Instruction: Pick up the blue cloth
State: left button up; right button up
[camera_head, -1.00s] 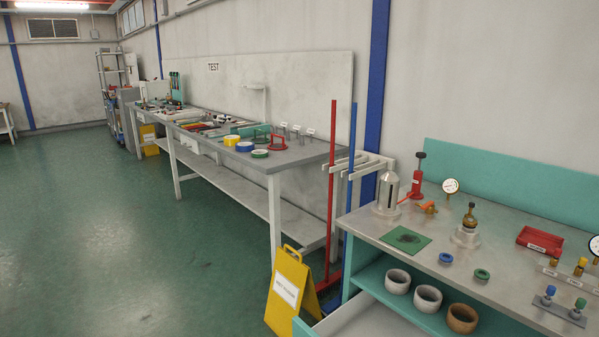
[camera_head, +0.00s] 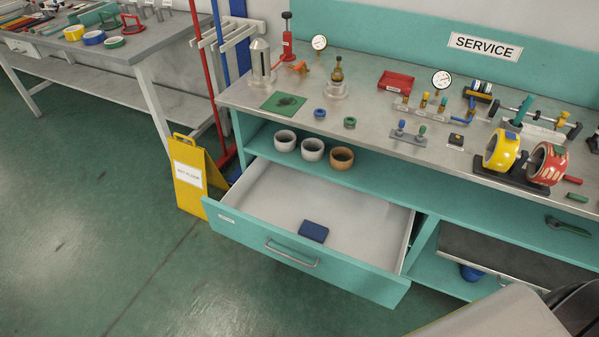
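The blue cloth (camera_head: 313,231) looks like a small, dark blue folded square. It lies flat on the floor of the open drawer (camera_head: 368,205), close behind the drawer front and its handle. Nothing covers it. The drawer is pulled out from under the teal service bench (camera_head: 430,162). Neither of my grippers shows in the head view. A pale grey and black part, seemingly of my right arm, shows at the bottom right corner, well apart from the cloth.
A yellow floor sign (camera_head: 189,180) stands left of the drawer. Several bowls (camera_head: 312,149) sit on the shelf above it. The green floor (camera_head: 90,240) at the left is clear.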

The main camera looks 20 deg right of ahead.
aim_at(312, 230)
jog(key=z, duration=0.75)
jog(key=l+u, duration=0.15)
jog(key=l, duration=0.35)
jog(key=i, duration=0.05)
